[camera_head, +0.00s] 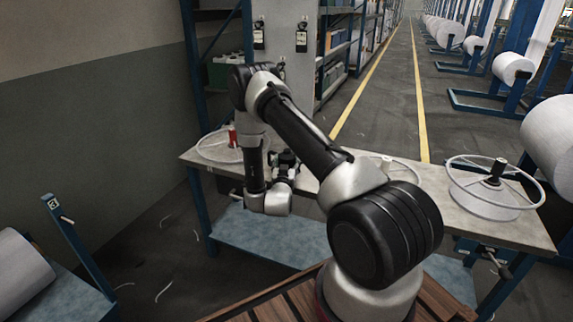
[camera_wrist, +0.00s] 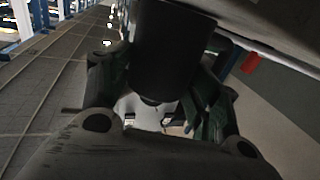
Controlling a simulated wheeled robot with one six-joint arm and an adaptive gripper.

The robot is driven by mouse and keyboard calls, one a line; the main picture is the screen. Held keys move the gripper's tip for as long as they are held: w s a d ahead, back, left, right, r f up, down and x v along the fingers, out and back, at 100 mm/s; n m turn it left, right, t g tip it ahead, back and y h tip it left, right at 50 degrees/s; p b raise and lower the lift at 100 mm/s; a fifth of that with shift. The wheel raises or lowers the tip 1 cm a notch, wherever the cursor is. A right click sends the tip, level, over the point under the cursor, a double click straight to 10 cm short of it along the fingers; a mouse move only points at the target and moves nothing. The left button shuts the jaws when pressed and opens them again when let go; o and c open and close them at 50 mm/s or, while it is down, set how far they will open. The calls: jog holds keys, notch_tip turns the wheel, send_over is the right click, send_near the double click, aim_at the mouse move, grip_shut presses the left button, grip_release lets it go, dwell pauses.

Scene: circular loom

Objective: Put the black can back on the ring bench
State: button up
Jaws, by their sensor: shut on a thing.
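A black can (camera_wrist: 170,50) fills the upper middle of the wrist view. My gripper (camera_wrist: 155,90) is shut on it, with a finger on each side of the can. In the head view my gripper (camera_head: 286,165) is at the bench's near edge, left of the middle. The can is hard to make out there against the dark gripper parts. The ring bench (camera_head: 325,180) is a long pale table. It bears a white ring at the left (camera_head: 218,146), one in the middle (camera_head: 398,168), partly hidden by my arm, and one at the right (camera_head: 495,190).
A red can-like thing (camera_head: 232,137) stands at the left ring, close to my gripper. A blue lower shelf (camera_head: 262,236) runs under the bench. Shelving stands behind.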

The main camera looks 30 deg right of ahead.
jog(key=shift+f, duration=0.15)
jog(key=o, duration=1.8)
jog(key=shift+c, duration=0.2)
